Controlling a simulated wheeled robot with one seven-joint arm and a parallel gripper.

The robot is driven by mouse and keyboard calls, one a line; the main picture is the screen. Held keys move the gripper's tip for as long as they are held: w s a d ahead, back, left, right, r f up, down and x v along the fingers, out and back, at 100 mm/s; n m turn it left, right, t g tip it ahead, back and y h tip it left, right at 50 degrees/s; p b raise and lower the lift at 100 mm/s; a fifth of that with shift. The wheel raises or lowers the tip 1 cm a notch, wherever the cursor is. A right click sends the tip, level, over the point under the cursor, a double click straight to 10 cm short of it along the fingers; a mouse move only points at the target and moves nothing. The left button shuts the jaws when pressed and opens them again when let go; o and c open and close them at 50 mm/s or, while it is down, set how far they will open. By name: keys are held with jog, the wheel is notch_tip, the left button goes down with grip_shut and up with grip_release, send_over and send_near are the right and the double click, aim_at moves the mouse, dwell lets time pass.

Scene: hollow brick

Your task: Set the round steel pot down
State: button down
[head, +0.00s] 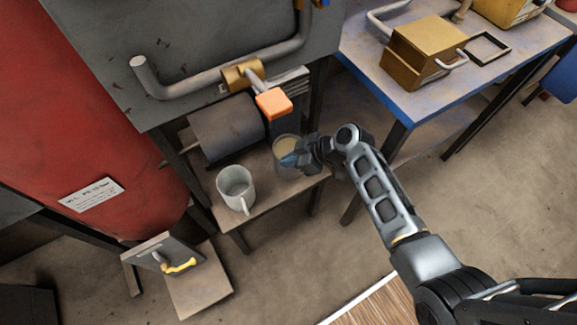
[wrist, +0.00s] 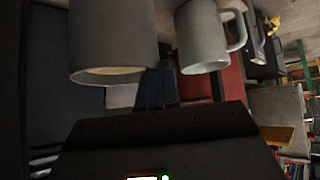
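The round steel pot (head: 285,145) is grey and open-topped with a tan inside. In the head view it appears upright at the right end of a small wooden bench. In the wrist view the pot (wrist: 112,35) shows large and inverted, with its rim low. My gripper (head: 291,159) has its bluish fingertips against the pot. In the wrist view the fingers (wrist: 157,90) are close together at the pot's edge, as if shut on it. The exact grip is partly hidden. I cannot tell whether the pot's base touches the bench.
A pale mug (head: 235,188) stands on the bench (head: 262,197), left of the pot; it also shows in the wrist view (wrist: 203,38). A dark cylinder (head: 228,128) lies behind. A blue-edged table (head: 395,100) is at right.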

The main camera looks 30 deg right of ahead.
jog(key=shift+f, duration=1.85)
jog(key=shift+f+b, duration=0.1)
jog(key=shift+b, duration=0.3)
jog(key=c, duration=1.4)
grip_release()
jog(key=shift+o, duration=0.2)
jog(key=shift+r, duration=0.2)
jog(key=p+v, duration=0.1)
jog(key=v, duration=1)
jog(key=shift+s+d+r, duration=0.2)
jog(key=shift+s+d, duration=0.05)
jog(key=shift+s, duration=0.05)
jog(key=shift+s, duration=0.1)
